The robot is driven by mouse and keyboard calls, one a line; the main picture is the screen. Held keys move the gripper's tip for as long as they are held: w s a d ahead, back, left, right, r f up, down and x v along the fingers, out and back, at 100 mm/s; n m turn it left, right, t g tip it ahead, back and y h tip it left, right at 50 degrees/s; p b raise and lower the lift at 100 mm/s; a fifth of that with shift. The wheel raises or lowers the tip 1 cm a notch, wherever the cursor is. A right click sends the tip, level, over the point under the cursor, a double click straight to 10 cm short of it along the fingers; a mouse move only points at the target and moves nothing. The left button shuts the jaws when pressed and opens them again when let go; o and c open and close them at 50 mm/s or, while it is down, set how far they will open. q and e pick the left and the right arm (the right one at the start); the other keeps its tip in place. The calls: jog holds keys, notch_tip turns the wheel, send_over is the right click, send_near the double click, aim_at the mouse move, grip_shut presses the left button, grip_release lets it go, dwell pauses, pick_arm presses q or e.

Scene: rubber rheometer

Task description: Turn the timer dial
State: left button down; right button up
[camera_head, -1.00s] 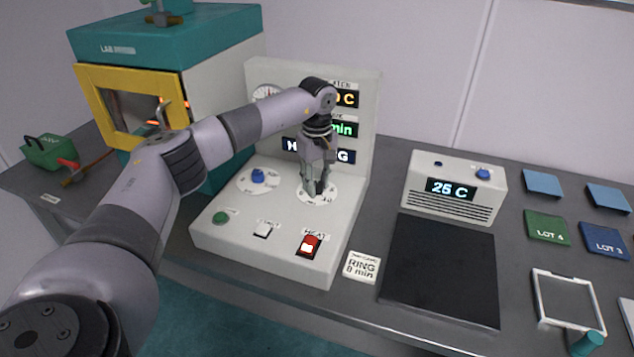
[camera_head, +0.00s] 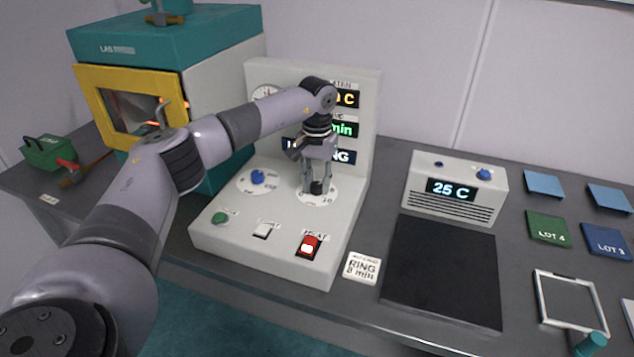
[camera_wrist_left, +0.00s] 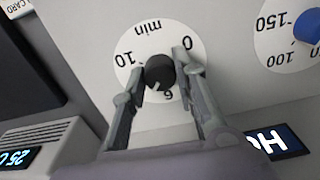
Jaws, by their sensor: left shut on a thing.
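The timer dial is a black knob (camera_head: 317,187) on a round white scale marked in min on the control panel's sloping face. In the left wrist view the knob (camera_wrist_left: 160,72) sits between the fingertips, with "10", "min", "0" and "6" printed around it. My left gripper (camera_head: 316,186) points down at the dial and is shut on the knob; it also shows in the left wrist view (camera_wrist_left: 162,75). The panel's time display (camera_head: 344,130) is partly hidden by my left arm, and only "min" reads. My right gripper is not in view.
A blue temperature knob (camera_head: 257,176) sits left of the dial. Below are a green button (camera_head: 220,218), a white switch (camera_head: 263,231) and a red heat switch (camera_head: 308,246). A card (camera_head: 362,267) reads "RING 8 min". A cooler box (camera_head: 455,188) showing 25 C stands to the right.

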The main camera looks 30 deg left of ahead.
aim_at(316, 184)
pick_arm(q)
jog(key=shift+w+r+m, duration=0.1)
jog(key=shift+r+m, duration=0.05)
jog(key=shift+m, duration=1.75)
jog(key=c, duration=1.3)
grip_release()
notch_tip(316, 184, up, 12)
jog(key=shift+a+f, duration=0.1)
jog(key=shift+s+f, duration=0.1)
jog(key=shift+s, duration=0.1)
